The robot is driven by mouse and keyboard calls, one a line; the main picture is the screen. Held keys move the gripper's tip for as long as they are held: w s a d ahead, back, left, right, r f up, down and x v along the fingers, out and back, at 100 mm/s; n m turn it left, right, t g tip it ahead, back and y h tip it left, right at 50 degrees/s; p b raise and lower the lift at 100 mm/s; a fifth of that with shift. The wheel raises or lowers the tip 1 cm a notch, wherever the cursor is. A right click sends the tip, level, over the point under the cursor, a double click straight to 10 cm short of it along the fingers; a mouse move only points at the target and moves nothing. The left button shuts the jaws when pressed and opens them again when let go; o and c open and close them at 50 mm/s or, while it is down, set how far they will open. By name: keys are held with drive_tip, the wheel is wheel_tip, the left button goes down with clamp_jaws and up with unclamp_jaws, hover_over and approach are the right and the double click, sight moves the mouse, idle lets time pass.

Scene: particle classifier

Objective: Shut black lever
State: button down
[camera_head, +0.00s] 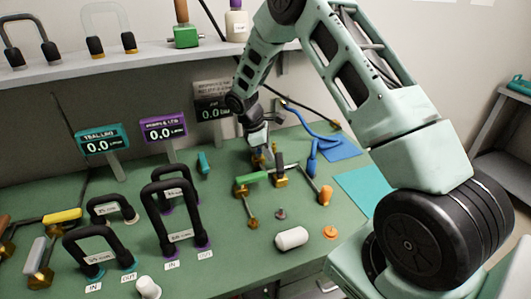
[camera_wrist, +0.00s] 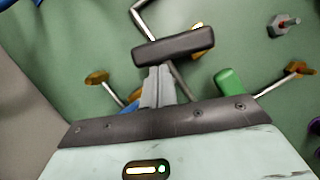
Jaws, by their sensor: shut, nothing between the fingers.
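The black lever (camera_head: 279,161) stands on a brass valve on the green table, just right of my gripper (camera_head: 264,158) in the head view. In the wrist view its black handle (camera_wrist: 173,47) lies nearly crosswise, right in front of my gripper's fingertips (camera_wrist: 159,72). My gripper is shut with nothing held. The fingertips overlap the handle's lower edge in that view; I cannot tell whether they touch it. Part of the lever's valve is hidden behind my gripper and the neighbouring green lever.
The green lever (camera_head: 253,178) sits close on the left in the head view and shows at right in the wrist view (camera_wrist: 230,82). A blue lever (camera_head: 312,155) stands to the right. A white capsule-shaped piece (camera_head: 291,238) lies in front. A cyan mat (camera_head: 365,188) is clear.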

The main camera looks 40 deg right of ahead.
sight(282, 155)
drive_tip(key=d+m, duration=0.1)
drive_tip(key=m, duration=0.2)
drive_tip(key=shift+s+d+g+y+p, duration=0.2)
drive_tip(key=shift+d+g+y+p, duration=0.15)
drive_tip(key=shift+g+y, duration=0.05)
drive_tip(key=d+m, duration=0.1)
drive_tip(key=s+d+m+y, duration=0.1)
drive_tip(key=m, duration=0.1)
drive_tip(key=shift+m+g+p, duration=0.3)
drive_tip(key=shift+p, duration=0.05)
drive_tip(key=m, duration=0.1)
drive_tip(key=s+d+m+y, duration=0.1)
drive_tip(key=m, duration=0.1)
drive_tip(key=shift+s+d+y, duration=0.1)
drive_tip(key=shift+s+y, duration=0.15)
drive_tip(key=shift+y, duration=0.05)
drive_tip(key=shift+s+d+m+y+p, duration=0.3)
drive_tip(key=shift+s+m, duration=0.2)
drive_tip(key=shift+m, duration=0.55)
drive_tip(key=shift+s+d+m+y+p, duration=0.15)
drive_tip(key=shift+s+m+y, duration=0.3)
drive_tip(key=shift+m, duration=0.6)
drive_tip(key=shift+s, duration=0.1)
